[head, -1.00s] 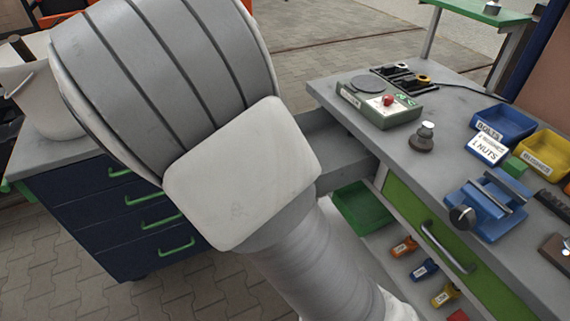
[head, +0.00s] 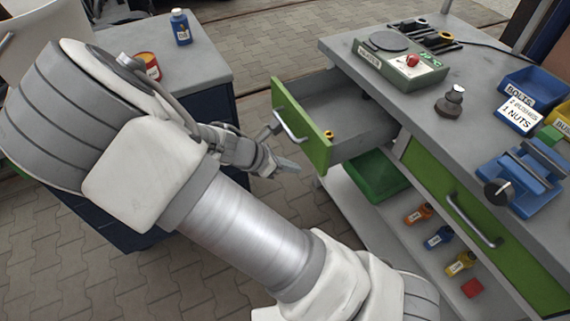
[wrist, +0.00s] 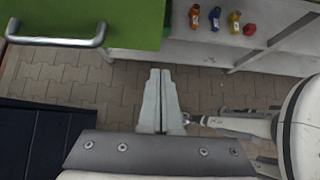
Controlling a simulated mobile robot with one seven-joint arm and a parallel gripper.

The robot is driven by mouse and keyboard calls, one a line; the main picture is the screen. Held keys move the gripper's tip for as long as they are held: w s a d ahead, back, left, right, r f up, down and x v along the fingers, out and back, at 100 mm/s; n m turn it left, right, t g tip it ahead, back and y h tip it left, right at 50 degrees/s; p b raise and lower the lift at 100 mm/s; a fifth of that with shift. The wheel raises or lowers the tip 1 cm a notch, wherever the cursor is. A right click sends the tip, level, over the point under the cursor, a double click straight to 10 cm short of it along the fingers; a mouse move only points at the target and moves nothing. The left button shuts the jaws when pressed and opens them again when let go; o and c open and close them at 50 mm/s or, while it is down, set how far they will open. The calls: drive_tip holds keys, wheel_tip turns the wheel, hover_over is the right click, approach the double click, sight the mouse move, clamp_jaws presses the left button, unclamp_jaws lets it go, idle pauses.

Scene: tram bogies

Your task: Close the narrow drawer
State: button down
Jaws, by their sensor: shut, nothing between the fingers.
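The narrow drawer (head: 303,128) has a green front and a grey bar handle (head: 290,126). It stands pulled out from the left end of the workbench, with a small yellow-and-black item (head: 328,135) inside. My gripper (head: 289,166) is shut and empty, in front of the drawer front and lower than its handle in the head view. In the wrist view the shut fingers (wrist: 160,80) point towards the green drawer front (wrist: 130,18), apart from it, with the handle (wrist: 60,40) to their left.
A wider green drawer (head: 450,195) beside it is shut. The workbench top (head: 420,95) holds a green scale-like box (head: 400,62), a blue vise (head: 525,180) and bins. A green tray (head: 375,178) and several small bottles sit on the lower shelf. A dark blue cabinet (head: 215,105) stands left.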

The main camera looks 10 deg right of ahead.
sight(324, 166)
drive_tip(key=shift+w+d+f+b, duration=0.25)
drive_tip(key=shift+w+d+f, duration=0.25)
drive_tip(key=shift+d, duration=0.65)
drive_tip(key=shift+w+d+f+b, duration=0.25)
drive_tip(key=shift+d+f, duration=0.3)
drive_tip(key=shift+d, duration=0.6)
drive_tip(key=shift+w+d+f+b, duration=0.2)
drive_tip(key=shift+w+d+f, duration=0.3)
drive_tip(key=shift+d, duration=0.65)
drive_tip(key=shift+s, duration=0.1)
